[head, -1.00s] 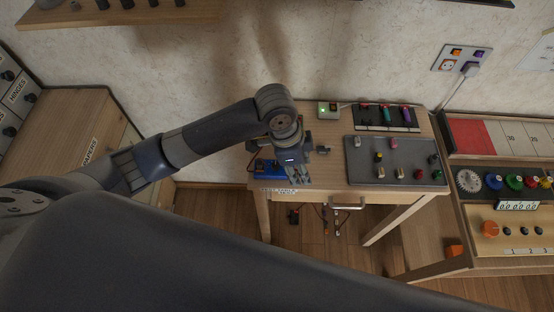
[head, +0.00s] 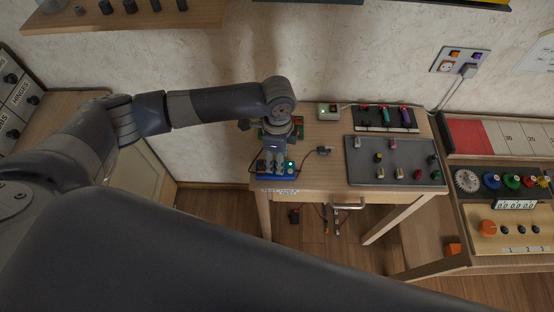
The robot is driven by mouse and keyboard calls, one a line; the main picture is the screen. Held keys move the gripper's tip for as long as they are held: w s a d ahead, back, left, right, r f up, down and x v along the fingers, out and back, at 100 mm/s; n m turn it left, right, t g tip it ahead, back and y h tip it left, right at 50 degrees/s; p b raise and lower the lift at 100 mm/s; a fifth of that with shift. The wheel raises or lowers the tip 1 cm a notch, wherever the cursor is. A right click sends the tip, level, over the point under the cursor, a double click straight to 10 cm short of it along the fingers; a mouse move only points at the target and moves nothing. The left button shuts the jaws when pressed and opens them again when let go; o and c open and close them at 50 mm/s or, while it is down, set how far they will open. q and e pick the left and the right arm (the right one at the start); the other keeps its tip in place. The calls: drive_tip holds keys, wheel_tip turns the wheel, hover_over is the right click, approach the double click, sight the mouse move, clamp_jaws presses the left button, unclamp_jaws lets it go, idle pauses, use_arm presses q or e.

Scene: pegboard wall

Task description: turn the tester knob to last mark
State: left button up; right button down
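My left gripper (head: 275,161) points down over the left front of the small wooden table (head: 323,179). Its fingers are small and dark here, so I cannot tell whether they are open or shut. A blue device (head: 287,174) lies under and around the fingertips, with a label (head: 279,190) I cannot read at the table edge. The gripper hides much of it, and no knob on it can be made out. Whether the fingers touch it is unclear. My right gripper is not in view.
A grey board (head: 395,160) with several small knobs and a dark tool tray (head: 385,117) fill the table's right side. At right, a panel has an orange knob (head: 487,228) and numbered marks. A white box (head: 328,111) shows a green light.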

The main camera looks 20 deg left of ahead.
use_arm(q)
wheel_tip(320, 180, down, 2)
drive_tip(key=shift+f, duration=0.45)
clamp_jaws()
drive_tip(key=shift+r+m+p, duration=0.1)
drive_tip(key=shift+m+p, duration=0.55)
drive_tip(key=shift+m, duration=0.95)
unclamp_jaws()
